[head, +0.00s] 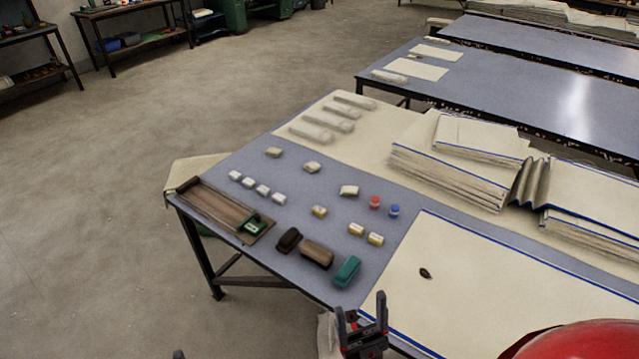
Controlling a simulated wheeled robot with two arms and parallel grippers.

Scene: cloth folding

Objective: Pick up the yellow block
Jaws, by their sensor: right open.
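Several small blocks with yellowish sides lie on the blue-grey table (300,235). One yellowish block (319,211) is near the table's middle. Two more, a left one (356,229) and a right one (375,239), lie side by side farther right. I cannot tell which is the yellow block of the task. My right gripper (361,302) is at the bottom, fingers pointing up the picture, open and empty. It is apart from the blocks, near the table's front edge. Only a small dark tip, perhaps my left gripper (178,354), shows at the bottom edge.
A green block (347,271), a brown block (317,254) and a dark block (288,240) lie near the front edge. Red (375,202) and blue (394,210) small items stand behind.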

